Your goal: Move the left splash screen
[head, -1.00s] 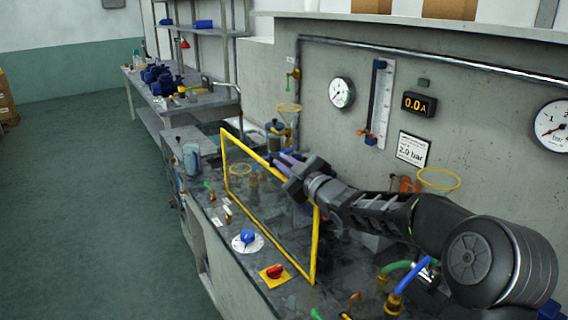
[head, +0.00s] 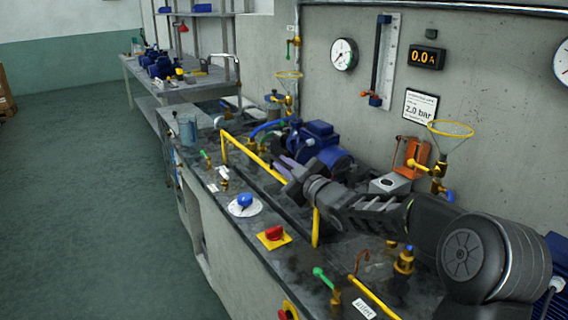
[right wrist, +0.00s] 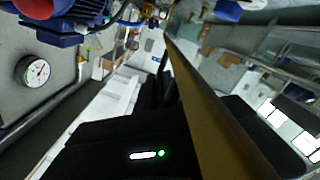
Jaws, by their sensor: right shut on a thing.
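The left splash screen (head: 252,157) is a yellow frame standing along the bench; its top bar slopes down to the right, with a post at each end. My right gripper (head: 288,168) is shut on the top bar, near the middle of the screen. In the right wrist view the yellow bar (right wrist: 205,100) runs diagonally between the dark fingers. My forearm hides the right part of the top bar. The clear pane is hard to make out, and the exact tilt cannot be told. My left gripper is not in view.
Behind the screen stand a blue pump (head: 322,145) and an orange part (head: 418,157). In front are a blue knob (head: 245,200) and a red switch (head: 274,233) on a yellow plate. More yellow bar (head: 374,297) shows at the lower right.

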